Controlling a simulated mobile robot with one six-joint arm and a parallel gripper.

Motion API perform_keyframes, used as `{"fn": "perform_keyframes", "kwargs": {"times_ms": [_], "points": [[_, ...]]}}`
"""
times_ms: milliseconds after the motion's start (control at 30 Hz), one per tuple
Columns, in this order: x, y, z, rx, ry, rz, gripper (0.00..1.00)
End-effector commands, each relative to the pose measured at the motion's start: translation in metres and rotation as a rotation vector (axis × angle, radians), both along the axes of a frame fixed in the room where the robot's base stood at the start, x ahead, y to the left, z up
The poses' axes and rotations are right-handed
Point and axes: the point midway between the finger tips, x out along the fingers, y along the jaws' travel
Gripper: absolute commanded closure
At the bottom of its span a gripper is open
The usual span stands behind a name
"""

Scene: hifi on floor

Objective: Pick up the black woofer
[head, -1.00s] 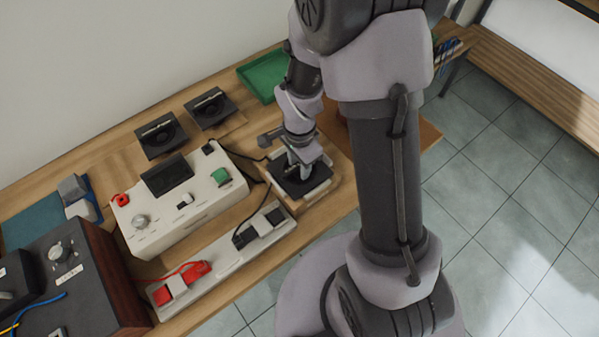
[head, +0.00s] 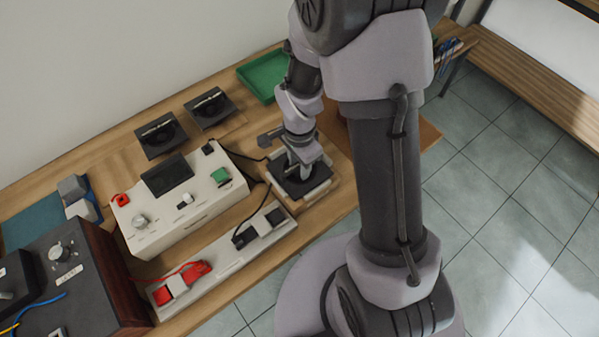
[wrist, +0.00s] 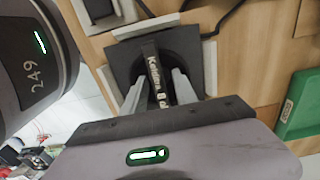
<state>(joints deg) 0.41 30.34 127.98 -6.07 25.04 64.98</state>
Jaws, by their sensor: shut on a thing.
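The black woofer (wrist: 190,62) is a square black plate with a round cone and a raised bar labelled "Kaiden 8 o…", the rest of the label hidden. In the wrist view my gripper (wrist: 158,88) has one grey finger on each side of that bar and is shut on it. The woofer sits flat between pale corner pieces. In the head view the woofer (head: 290,188) lies in a light-coloured holder (head: 312,195) near the table's front edge, under my gripper (head: 300,174), which partly hides it.
Two similar black units (head: 160,136) (head: 210,108) stand at the back. A white control box (head: 172,215) with a cable is left of the holder. A pale strip (head: 225,262) carries red and black connectors in front. A green tray (head: 264,76) lies behind; a dark box (head: 72,275) stands far left.

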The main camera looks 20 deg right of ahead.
Motion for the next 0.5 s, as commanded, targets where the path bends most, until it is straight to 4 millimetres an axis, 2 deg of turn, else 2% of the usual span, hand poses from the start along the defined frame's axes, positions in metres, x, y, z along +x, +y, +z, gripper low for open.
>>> {"fn": "perform_keyframes", "kwargs": {"times_ms": [300, 367, 500], "points": [[0.000, 0.000, 0.004, 0.000, 0.000, 0.000, 1.00], [0.000, 0.000, 0.011, 0.000, 0.000, 0.000, 1.00], [0.001, 0.000, 0.048, -0.001, -0.004, 0.001, 1.00]]}}
